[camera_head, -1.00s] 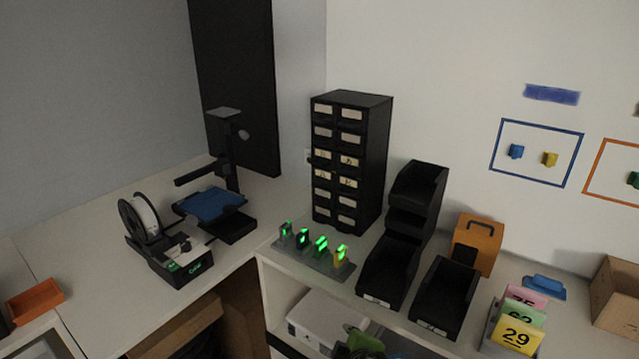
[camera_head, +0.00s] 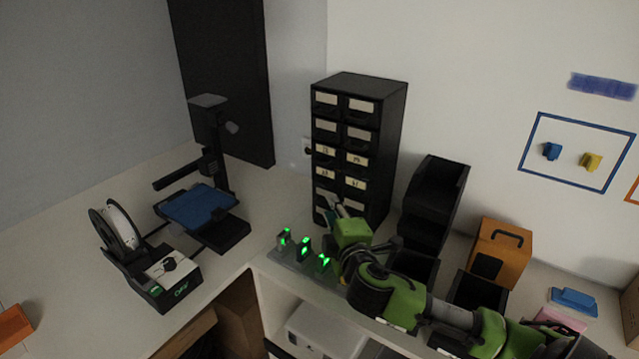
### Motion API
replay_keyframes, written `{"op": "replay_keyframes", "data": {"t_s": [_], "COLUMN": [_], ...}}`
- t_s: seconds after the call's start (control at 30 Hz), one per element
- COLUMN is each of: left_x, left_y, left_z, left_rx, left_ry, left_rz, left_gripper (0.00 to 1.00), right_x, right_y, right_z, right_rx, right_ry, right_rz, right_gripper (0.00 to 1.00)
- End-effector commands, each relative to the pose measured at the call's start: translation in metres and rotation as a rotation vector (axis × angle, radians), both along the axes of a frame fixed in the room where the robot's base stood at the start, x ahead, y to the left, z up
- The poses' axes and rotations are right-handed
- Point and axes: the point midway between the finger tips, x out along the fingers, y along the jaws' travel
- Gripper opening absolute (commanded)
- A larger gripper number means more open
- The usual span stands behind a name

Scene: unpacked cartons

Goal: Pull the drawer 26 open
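A black drawer cabinet (camera_head: 384,140) stands on the white counter against the wall. It has two columns of small drawers with pale labels. Some middle labels carry dark markings too small to read, so I cannot tell which is drawer 26. All visible drawers look closed. My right gripper (camera_head: 334,208) is in front of the cabinet's lowest drawers and partly hides them. Its fingers point toward the cabinet front. They are too small and dark to tell their opening or any contact. My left gripper is not in view.
A stand with green-lit items (camera_head: 290,256) is close beside my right gripper. Black bins (camera_head: 436,195) and an orange box (camera_head: 503,250) stand right of the cabinet, behind my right arm. A 3D printer (camera_head: 203,207) and a spool (camera_head: 118,225) are at left.

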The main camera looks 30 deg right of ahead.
Motion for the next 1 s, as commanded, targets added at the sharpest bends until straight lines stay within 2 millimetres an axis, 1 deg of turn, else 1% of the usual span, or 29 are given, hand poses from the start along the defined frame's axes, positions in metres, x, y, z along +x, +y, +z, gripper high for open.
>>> {"op": "replay_keyframes", "data": {"t_s": [0.03, 0.1, 0.2, 0.3, 0.43, 0.6, 0.67, 0.77, 1.0], "left_x": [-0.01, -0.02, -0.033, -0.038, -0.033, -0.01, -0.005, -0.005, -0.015], "left_y": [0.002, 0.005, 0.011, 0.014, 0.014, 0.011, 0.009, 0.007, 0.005], "left_z": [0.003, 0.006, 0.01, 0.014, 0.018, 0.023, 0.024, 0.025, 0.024], "left_rx": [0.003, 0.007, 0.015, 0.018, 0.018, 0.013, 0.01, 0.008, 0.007], "left_ry": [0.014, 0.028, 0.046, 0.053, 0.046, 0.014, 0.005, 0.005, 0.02], "left_rz": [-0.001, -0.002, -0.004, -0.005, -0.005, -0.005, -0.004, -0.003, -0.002], "left_gripper": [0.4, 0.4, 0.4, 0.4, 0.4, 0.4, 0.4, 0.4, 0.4], "right_x": [0.008, 0.021, 0.039, 0.057, 0.078, 0.099, 0.104, 0.109, 0.112], "right_y": [-0.004, -0.009, -0.016, -0.023, -0.032, -0.04, -0.042, -0.044, -0.044], "right_z": [0.002, 0.0, -0.003, -0.006, -0.01, -0.014, -0.016, -0.017, -0.018], "right_rx": [0.0, 0.001, 0.001, 0.003, 0.003, 0.003, 0.003, 0.004, 0.004], "right_ry": [-0.001, -0.001, 0.0, 0.0, 0.0, 0.001, 0.001, 0.002, 0.001], "right_rz": [-0.002, -0.003, -0.002, -0.002, -0.002, -0.002, -0.001, -0.001, 0.001], "right_gripper": [0.23, 0.23, 0.23, 0.23, 0.23, 0.23, 0.23, 0.23, 0.23]}}
